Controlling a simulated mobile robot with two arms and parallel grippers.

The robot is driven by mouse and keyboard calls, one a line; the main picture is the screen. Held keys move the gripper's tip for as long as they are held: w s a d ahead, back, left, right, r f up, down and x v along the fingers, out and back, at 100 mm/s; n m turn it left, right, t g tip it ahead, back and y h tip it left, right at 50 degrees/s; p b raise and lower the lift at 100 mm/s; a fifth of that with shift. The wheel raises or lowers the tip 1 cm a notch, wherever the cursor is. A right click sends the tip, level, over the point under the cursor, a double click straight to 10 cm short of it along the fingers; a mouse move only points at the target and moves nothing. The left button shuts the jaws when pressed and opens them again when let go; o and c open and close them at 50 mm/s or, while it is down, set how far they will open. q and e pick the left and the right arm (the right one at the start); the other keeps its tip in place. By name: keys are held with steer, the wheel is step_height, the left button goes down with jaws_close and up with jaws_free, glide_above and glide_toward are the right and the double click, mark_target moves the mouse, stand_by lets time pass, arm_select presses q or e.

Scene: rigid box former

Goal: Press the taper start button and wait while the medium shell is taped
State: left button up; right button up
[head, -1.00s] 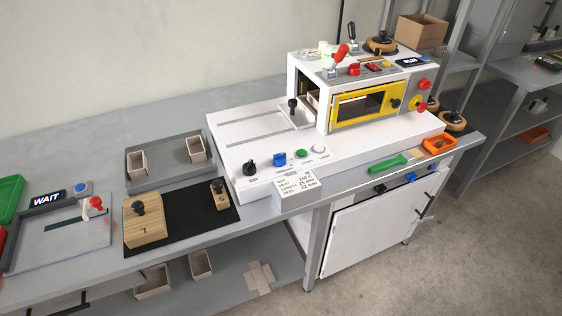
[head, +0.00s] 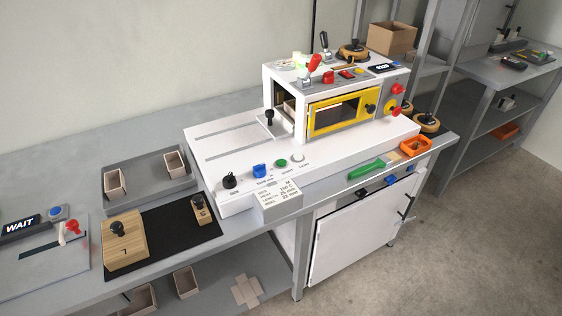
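The white taper machine (head: 235,146) stands on the grey bench, with a boxy housing at its back right. A yellow-framed window (head: 338,113) is on the housing's front. A cardboard shell shows partly inside the housing's left opening (head: 290,106); most of it is hidden. On the machine's front edge are a black knob (head: 230,181), a blue switch (head: 260,171), a green button (head: 281,163) and a pale round button or lamp (head: 297,158). Their labels are too small to read surely. Neither of my grippers is in view.
A grey tray (head: 145,182) holds two small open shells. Wooden blocks stand on a black mat (head: 165,238). A WAIT display (head: 20,226) is at far left.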

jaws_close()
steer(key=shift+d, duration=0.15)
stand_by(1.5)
